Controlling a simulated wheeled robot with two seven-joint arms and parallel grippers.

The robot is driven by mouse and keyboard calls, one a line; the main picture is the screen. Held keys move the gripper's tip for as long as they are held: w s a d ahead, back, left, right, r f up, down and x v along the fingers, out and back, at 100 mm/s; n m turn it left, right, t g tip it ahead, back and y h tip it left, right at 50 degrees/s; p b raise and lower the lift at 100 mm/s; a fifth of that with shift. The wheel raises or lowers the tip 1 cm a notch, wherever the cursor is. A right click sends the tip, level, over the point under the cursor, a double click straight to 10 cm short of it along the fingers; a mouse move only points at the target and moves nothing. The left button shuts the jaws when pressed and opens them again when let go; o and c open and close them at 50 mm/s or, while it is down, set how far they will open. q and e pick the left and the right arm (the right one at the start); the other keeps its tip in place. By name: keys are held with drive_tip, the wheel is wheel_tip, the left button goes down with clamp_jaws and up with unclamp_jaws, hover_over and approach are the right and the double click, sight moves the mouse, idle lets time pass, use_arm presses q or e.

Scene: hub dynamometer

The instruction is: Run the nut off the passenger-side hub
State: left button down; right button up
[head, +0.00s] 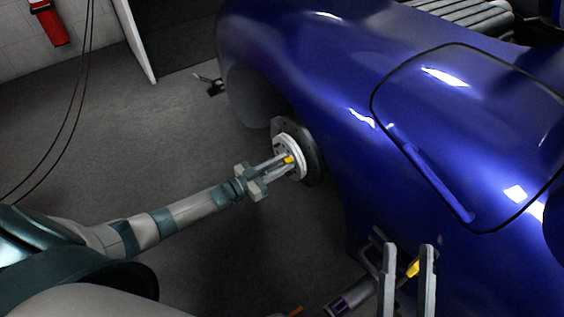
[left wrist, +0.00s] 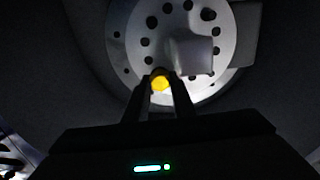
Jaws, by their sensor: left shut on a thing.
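The passenger-side hub (head: 291,143) is a pale round disc on a dark backing, set in the blue car's wheel opening. In the left wrist view its drilled face (left wrist: 200,85) shows several dark holes and a grey block at the centre. My left gripper (head: 289,161) is in front of the hub, shut on a small yellow nut (left wrist: 160,84). I cannot tell whether the nut still touches the hub face. My right gripper (head: 408,262) is low at the right, its two grey fingers apart. A yellow piece (head: 413,267) shows between them, not clearly gripped.
The blue car body (head: 330,80) fills the right side, close beside both grippers. A tool-like cylinder with a purple band (head: 348,302) lies low near my right gripper. Dark floor (head: 150,125) is open at the left. Black cables (head: 80,90) hang at the far left.

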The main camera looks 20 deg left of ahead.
use_arm(q)
drive_tip(key=n, duration=0.3)
drive_tip(key=shift+r+n, duration=0.1)
drive_tip(key=shift+n, duration=0.3)
use_arm(e)
drive_tip(key=shift+w+f+g, duration=0.3)
use_arm(q)
drive_tip(key=c, duration=1.7)
unclamp_jaws()
drive_tip(key=shift+o, duration=0.2)
drive_tip(key=shift+m, duration=0.3)
